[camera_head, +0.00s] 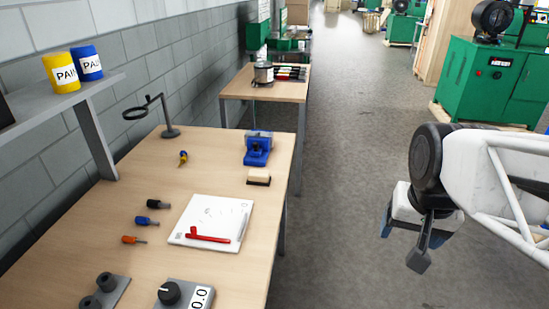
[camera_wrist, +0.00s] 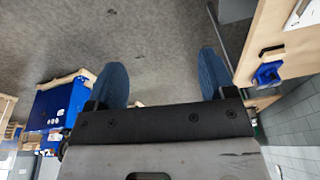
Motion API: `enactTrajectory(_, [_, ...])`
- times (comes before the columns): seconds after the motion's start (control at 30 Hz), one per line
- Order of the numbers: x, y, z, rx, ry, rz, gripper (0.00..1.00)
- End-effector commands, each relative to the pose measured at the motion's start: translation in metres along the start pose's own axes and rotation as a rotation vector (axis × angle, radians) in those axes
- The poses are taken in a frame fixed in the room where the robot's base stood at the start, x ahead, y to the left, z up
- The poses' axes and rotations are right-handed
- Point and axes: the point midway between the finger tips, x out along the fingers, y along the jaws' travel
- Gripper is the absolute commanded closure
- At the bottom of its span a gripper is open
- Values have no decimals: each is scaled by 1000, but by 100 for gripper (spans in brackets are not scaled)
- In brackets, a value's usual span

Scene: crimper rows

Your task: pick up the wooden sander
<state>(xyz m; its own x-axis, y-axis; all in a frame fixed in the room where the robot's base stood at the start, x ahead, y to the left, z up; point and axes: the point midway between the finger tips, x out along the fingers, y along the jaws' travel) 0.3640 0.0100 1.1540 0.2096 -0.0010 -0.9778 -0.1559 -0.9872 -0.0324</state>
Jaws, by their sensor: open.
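The wooden sander (camera_head: 259,175) is a small block with a pale wooden top and a dark underside. It lies near the right edge of the near workbench (camera_head: 185,160), just in front of a blue tool (camera_head: 257,149). In the wrist view, a small dark-edged block that looks like the sander (camera_wrist: 271,50) is at the upper right, beside the blue tool. My gripper (camera_head: 424,252) hangs over the floor, well to the right of the bench and apart from the sander. Its two blue fingers (camera_wrist: 161,78) are spread and empty in the wrist view.
A white board (camera_head: 195,220) with a red tool lies in front of the sander. Several small screwdrivers, a magnifier stand (camera_head: 167,131) and a dial box (camera_head: 185,294) are also on the bench. A second bench (camera_head: 290,90) stands behind. The floor between the bench and my arm is clear.

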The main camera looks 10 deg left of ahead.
Motion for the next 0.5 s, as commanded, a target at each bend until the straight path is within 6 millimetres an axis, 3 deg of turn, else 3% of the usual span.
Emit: enactTrajectory(0.5, [12, -71, -113, 333, -56, 2, 23])
